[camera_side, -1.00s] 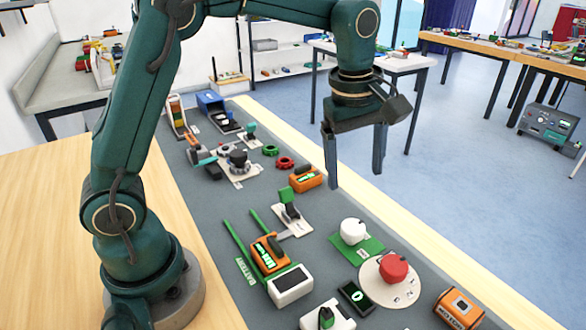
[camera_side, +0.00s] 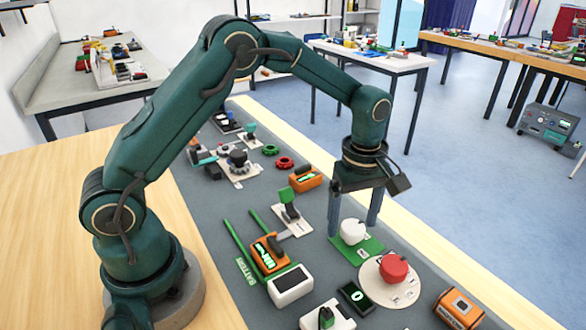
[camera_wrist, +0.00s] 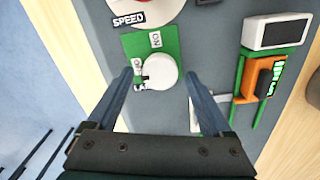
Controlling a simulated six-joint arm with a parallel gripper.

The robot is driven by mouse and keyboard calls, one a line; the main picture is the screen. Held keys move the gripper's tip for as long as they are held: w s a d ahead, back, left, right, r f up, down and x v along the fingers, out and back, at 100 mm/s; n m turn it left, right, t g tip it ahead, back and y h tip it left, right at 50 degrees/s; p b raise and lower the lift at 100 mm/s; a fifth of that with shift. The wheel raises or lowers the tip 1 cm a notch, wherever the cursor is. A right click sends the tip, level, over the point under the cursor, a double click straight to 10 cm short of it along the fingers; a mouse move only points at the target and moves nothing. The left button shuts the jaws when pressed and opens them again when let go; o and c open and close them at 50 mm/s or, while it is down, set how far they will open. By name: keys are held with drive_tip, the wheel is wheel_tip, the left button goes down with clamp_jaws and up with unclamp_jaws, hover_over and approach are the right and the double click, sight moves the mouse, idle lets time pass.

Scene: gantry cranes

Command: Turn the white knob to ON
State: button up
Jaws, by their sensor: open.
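The white knob (camera_side: 352,231) is round and sits on a green plate (camera_side: 371,247) on the grey mat. In the wrist view the knob (camera_wrist: 163,71) has a dark mark on its left edge, near the OFF label (camera_wrist: 137,66). The ON label (camera_wrist: 155,39) is on the plate above the knob in that view. My gripper (camera_side: 354,226) points down at the knob, open, one finger on each side of it. In the wrist view the knob lies between the fingertips (camera_wrist: 160,76); I cannot tell whether either touches it.
A red knob (camera_side: 393,268) on a round white plate stands close by, with a small black display (camera_side: 356,297) in front. An orange battery holder (camera_side: 270,253) and a white-framed panel (camera_side: 290,284) lie to the left. A green lever (camera_side: 288,202) stands behind.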

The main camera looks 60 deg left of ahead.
drive_tip(key=shift+c, duration=0.3)
clamp_jaws()
drive_tip(key=shift+m, duration=0.3)
drive_tip(key=m, duration=0.3)
drive_tip(key=shift+w+r+m, duration=0.1)
drive_tip(key=shift+m, duration=0.3)
drive_tip(key=m, duration=0.4)
drive_tip(key=shift+d+m, duration=0.1)
drive_tip(key=shift+m, duration=0.2)
drive_tip(key=m, duration=0.4)
drive_tip(key=shift+d+m, duration=0.15)
drive_tip(key=shift+m, duration=2.25)
